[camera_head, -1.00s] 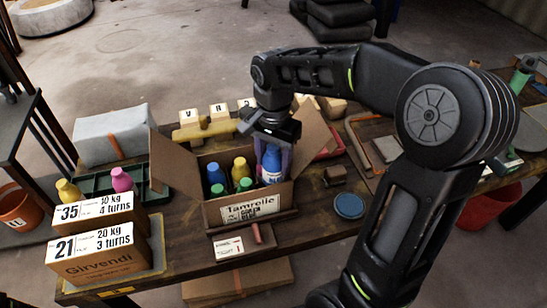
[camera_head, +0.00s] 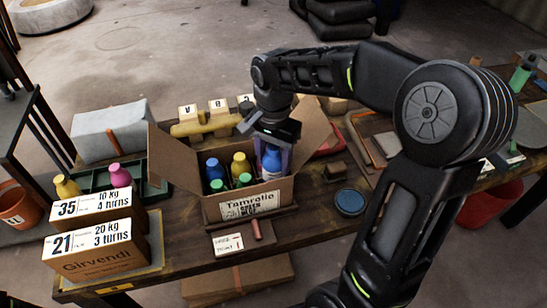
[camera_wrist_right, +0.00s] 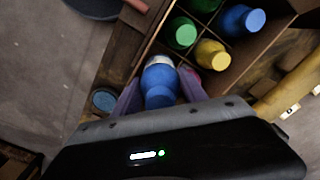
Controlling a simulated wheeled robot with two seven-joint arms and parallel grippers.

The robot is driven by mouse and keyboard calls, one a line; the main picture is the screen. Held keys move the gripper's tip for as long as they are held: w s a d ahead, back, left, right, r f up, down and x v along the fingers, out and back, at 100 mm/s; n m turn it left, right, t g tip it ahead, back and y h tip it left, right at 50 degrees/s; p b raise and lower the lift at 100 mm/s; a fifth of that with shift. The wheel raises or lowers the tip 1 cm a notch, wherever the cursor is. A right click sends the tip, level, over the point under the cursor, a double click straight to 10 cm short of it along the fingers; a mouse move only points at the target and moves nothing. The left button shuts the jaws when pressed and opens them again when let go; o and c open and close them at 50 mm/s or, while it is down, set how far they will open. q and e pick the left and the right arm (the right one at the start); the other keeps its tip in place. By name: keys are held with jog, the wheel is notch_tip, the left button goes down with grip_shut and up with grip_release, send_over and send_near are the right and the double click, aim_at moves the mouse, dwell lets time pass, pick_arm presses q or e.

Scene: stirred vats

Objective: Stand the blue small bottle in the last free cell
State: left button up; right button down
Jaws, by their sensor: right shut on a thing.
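My right gripper (camera_head: 272,148) is shut on the blue small bottle (camera_head: 271,162), which has a white label. It holds the bottle about upright at the right end of the open cardboard box (camera_head: 285,190). In the right wrist view, the bottle (camera_wrist_right: 160,80) sits between the purple fingers, at the edge of the divided box. The box also holds another blue bottle (camera_head: 214,170), a yellow bottle (camera_head: 240,164) and green-capped bottles (camera_head: 244,180). The bottle's base is hidden behind the box front, so I cannot tell whether it touches the floor. My left gripper is out of view.
The box flaps (camera_head: 174,157) stand open. Stacked weight-labelled cartons (camera_head: 100,262) stand at the front left, near a green tray (camera_head: 97,187). A blue round disc (camera_head: 350,202) lies right of the box. A label card (camera_head: 229,244) lies in front.

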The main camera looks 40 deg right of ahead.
dwell(0.4)
jog(key=c, duration=0.6)
grip_release()
jog(key=shift+o, duration=0.2)
notch_tip(320, 180, up, 10)
jog(key=p, duration=0.8)
